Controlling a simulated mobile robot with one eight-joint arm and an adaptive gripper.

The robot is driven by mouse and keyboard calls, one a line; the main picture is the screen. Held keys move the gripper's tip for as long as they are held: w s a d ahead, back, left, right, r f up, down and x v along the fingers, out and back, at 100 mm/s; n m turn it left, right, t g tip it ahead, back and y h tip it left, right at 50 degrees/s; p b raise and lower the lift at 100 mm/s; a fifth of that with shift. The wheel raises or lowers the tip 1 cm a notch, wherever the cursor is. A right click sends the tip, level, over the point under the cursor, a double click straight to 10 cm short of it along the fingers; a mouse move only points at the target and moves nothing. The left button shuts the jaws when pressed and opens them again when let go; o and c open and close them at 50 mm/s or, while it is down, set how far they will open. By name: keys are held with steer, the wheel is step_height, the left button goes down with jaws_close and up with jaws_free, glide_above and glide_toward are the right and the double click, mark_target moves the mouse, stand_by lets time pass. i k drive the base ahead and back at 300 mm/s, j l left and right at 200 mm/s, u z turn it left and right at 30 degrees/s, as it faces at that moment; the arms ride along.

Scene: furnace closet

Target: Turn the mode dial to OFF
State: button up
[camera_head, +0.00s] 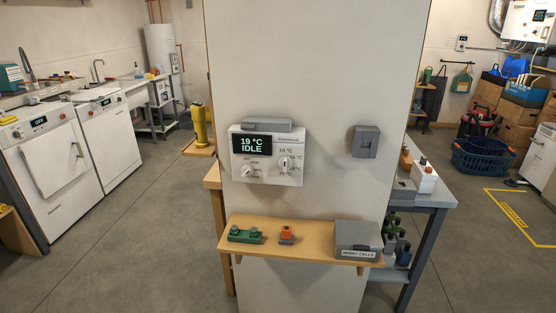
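The white control panel (267,176) is fixed to the front of the pale column. Its dark display (251,145) reads "19 °C IDLE" in light green. Below the display at the left is a small white dial (247,171) with tiny mode labels around it; it looks like the mode dial. Its pointer direction is too small to tell. A second white dial (284,164), with temperature marks around it, sits at the panel's right. A grey piece (266,125) lies along the panel's top edge. My gripper is not in view.
A wooden shelf (305,258) juts out below the panel. It bears a green block (244,235), an orange and grey piece (287,235) and a grey "SPENT CELLS" box (357,240). A grey wall box (366,142) is right of the panel. Open floor (150,235) lies left.

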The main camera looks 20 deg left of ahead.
mark_target(247, 169)
steer(key=u, duration=1.3)
